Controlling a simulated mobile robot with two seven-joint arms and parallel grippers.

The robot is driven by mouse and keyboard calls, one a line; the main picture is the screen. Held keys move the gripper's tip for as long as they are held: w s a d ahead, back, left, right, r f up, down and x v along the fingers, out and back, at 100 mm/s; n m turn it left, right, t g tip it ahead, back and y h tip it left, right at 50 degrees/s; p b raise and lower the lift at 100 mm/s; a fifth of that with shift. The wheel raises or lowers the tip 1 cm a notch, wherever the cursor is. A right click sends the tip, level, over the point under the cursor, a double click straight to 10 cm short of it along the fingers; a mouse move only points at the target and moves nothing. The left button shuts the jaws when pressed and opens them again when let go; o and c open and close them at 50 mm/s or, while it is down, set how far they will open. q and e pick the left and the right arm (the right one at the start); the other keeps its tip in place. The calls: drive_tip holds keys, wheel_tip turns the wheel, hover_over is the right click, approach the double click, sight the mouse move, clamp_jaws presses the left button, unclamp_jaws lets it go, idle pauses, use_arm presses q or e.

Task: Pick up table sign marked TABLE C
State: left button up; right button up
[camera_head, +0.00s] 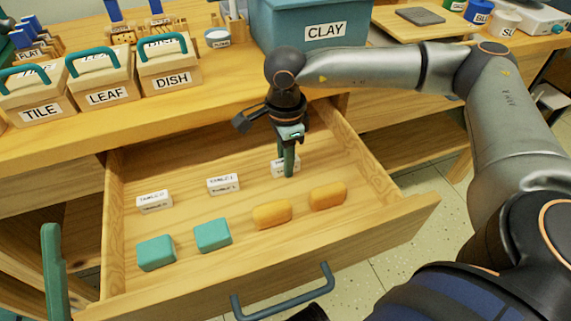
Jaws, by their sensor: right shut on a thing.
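My right gripper (288,166) reaches down into the open drawer, at its back right. It is shut on a small white table sign (278,168), which sits at the drawer floor level and is partly hidden behind the fingers. Its print is mostly covered and cannot be read. Two more white signs stand to the left, a middle sign (222,184) and a left sign (154,201); their small print is too blurred to read surely. My left gripper is not clearly seen; only a green finger-like part (53,275) shows at the lower left edge.
The open drawer (420,208) also holds two teal blocks (212,235) and two orange blocks (327,196) in front of the signs. On the bench above are boxes marked TILE, LEAF (106,96) and DISH, and a teal CLAY bin (300,30).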

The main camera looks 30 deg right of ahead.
clamp_jaws()
drive_tip(key=shift+r, duration=0.1)
